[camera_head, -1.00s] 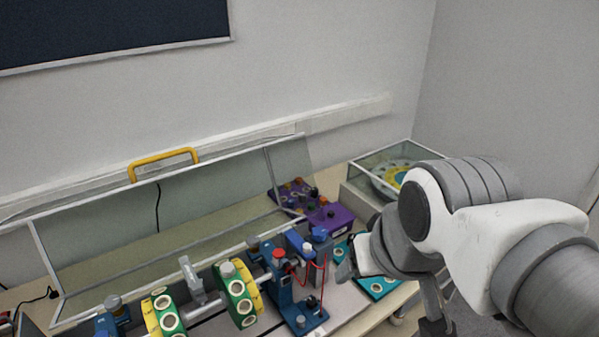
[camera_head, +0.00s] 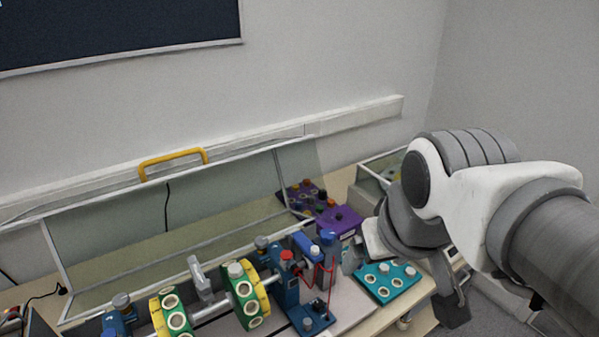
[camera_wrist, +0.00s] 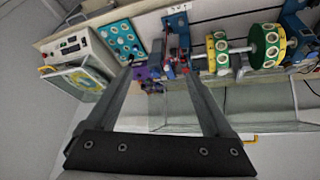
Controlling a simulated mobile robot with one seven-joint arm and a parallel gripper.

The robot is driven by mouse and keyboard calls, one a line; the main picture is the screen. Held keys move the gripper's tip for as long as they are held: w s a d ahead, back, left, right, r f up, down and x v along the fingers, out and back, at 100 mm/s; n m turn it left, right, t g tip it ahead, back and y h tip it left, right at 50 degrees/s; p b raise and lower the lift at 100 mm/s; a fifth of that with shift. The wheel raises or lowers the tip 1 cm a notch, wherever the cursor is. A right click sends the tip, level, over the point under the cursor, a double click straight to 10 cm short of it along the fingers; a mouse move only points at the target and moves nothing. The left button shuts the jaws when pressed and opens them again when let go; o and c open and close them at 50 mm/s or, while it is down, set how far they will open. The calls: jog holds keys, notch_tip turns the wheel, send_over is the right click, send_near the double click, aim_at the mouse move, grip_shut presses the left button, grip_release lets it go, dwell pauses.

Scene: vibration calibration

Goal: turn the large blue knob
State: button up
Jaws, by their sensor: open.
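A blue knob (camera_head: 327,236) sits at the right end of the test rig in the head view, near a blue block (camera_head: 306,245) on a blue stand. It looks like the large blue knob, though it is small in the picture. My gripper (camera_head: 352,257) is just right of and below it in the head view, partly hidden by my wrist. In the wrist view my gripper (camera_wrist: 157,76) has its two fingers wide apart with nothing held between them. The blue stand (camera_wrist: 176,35) and red parts lie beyond the fingertips; the knob itself is unclear there.
A purple box (camera_head: 335,219) with knobs stands behind the rig. A teal panel (camera_head: 389,290) with white rings lies to the right. Green-yellow discs (camera_head: 243,294) sit on the shaft at left. A raised clear cover (camera_head: 120,235) with a yellow handle (camera_head: 172,162) stands behind.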

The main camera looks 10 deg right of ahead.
jog(key=w+r+n+g, duration=0.1)
jog(key=w+r+n, duration=0.25)
jog(key=w, duration=0.45)
jog(key=n+g, duration=0.4)
jog(key=n, duration=0.6)
send_over(327, 233)
notch_tip(327, 233, down, 10)
notch_tip(327, 233, down, 17)
jog(key=shift+f, duration=0.1)
grip_shut()
